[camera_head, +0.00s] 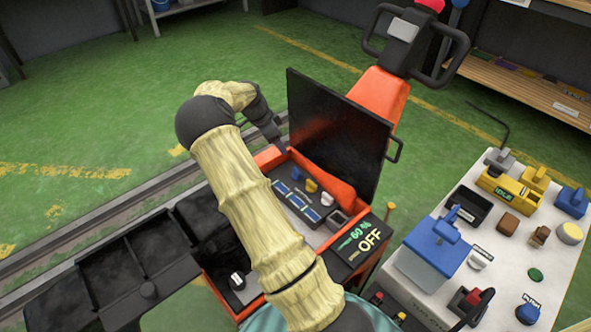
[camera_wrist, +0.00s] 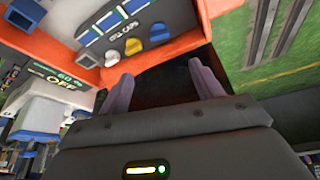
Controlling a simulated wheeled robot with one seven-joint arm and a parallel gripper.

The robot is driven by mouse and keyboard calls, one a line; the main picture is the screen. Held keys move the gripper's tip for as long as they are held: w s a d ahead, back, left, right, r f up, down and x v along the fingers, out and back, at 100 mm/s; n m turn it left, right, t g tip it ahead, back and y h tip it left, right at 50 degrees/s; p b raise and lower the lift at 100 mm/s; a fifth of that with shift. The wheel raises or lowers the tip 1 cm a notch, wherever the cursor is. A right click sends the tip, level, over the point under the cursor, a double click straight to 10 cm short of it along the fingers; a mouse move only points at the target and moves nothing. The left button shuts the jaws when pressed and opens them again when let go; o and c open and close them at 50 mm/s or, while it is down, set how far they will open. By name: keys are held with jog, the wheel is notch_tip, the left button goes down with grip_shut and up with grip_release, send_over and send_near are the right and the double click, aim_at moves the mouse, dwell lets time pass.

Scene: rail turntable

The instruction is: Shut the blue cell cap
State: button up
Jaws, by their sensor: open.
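The blue cell cap (camera_head: 296,172) stands at the far left end of a short row of caps inside the open orange cabinet, beside a yellow cap (camera_head: 311,186) and a white cap (camera_head: 327,198). In the wrist view, the blue cap (camera_wrist: 158,33) is at the right of the row, past the yellow cap (camera_wrist: 132,37) and white cap (camera_wrist: 111,57). How far it is hinged open is too small to tell. My gripper (camera_wrist: 163,70) is open and empty, its two fingers apart near the cabinet's orange edge, not touching the caps. In the head view, it (camera_head: 272,132) is partly hidden.
Blue-marked cells (camera_head: 297,201) lie beside the caps. A black lid (camera_head: 335,125) stands open behind the cabinet. An OFF display (camera_head: 362,243) is at its front right. A white table (camera_head: 440,285) with blocks and tools stands to the right. Rails run along the green floor.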

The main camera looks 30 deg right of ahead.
aim_at(297, 171)
jog(key=b+x, duration=0.6)
jog(key=x, duration=1.1)
jog(key=shift+f+b, duration=0.25)
jog(key=shift+b, duration=0.05)
jog(key=shift+r, duration=0.1)
jog(key=c, duration=1)
